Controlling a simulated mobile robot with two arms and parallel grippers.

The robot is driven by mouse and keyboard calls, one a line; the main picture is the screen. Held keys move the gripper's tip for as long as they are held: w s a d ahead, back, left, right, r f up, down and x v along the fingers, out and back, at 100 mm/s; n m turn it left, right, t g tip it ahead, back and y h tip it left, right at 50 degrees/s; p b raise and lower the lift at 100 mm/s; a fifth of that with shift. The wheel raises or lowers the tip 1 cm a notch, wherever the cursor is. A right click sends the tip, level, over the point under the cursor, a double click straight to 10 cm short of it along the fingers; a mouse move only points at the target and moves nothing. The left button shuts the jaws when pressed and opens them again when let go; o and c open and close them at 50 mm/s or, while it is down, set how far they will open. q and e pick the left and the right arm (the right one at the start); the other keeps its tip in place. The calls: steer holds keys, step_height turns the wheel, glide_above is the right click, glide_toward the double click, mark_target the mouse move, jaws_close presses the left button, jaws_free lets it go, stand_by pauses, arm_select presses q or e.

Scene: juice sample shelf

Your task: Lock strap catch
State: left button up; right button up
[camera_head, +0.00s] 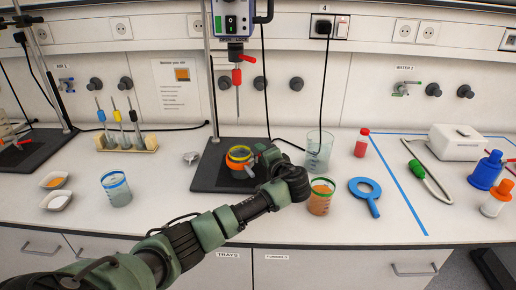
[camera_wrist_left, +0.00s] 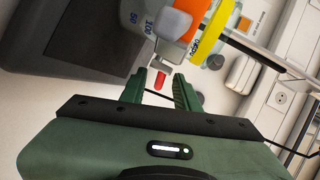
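A small vessel with an orange strap and a yellow rim (camera_head: 238,156) stands on the black stand base (camera_head: 205,178). My left gripper (camera_head: 262,156) is at the vessel's right side. In the left wrist view the orange strap (camera_wrist_left: 200,12) carries a grey block (camera_wrist_left: 168,22), perhaps the catch. The two green fingers (camera_wrist_left: 168,80) are apart, with a red piece (camera_wrist_left: 162,78) showing between their tips. My right gripper is out of view.
An orange-filled beaker (camera_head: 320,200) stands close to my left wrist. An empty beaker (camera_head: 318,155) is behind it, and a blue ring tool (camera_head: 366,192) lies to the right.

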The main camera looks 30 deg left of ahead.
arm_select(q)
steer(key=x, duration=0.3)
steer(key=shift+w+a+f, duration=0.15)
steer(key=shift+w+a, duration=0.05)
steer(key=shift+a, duration=0.05)
steer(key=shift+w+a+f, duration=0.1)
steer(key=shift+w+a, duration=0.1)
steer(key=shift+a, duration=0.1)
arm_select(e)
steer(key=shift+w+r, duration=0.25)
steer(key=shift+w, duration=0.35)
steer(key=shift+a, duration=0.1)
